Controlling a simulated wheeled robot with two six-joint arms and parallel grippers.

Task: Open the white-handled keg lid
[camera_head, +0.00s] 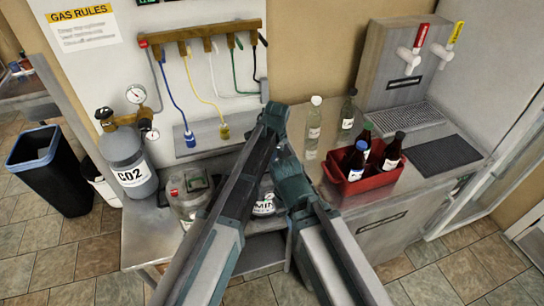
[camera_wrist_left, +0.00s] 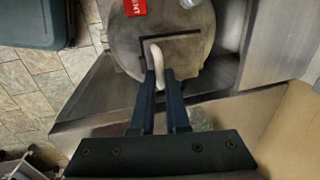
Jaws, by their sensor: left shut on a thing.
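A round grey metal keg (camera_head: 183,207) with a red tag stands on the low bench in the head view, partly hidden by my arm. In the left wrist view the keg top (camera_wrist_left: 125,47) carries a dark-edged square lid with a curved white handle (camera_wrist_left: 157,56). My left gripper (camera_wrist_left: 162,78) is shut on the white handle, one finger on each side of it. The lid appears to lie flat in the keg top, but I cannot tell whether it is latched. My right gripper's fingers are not visible.
A second labelled vessel (camera_head: 264,204) stands behind my arms. A CO2 cylinder (camera_head: 127,163) is at the left, beside a dark bin (camera_head: 48,175). On the counter at the right stand a red crate (camera_head: 356,186) of bottles, loose bottles and a two-tap dispenser (camera_head: 378,62).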

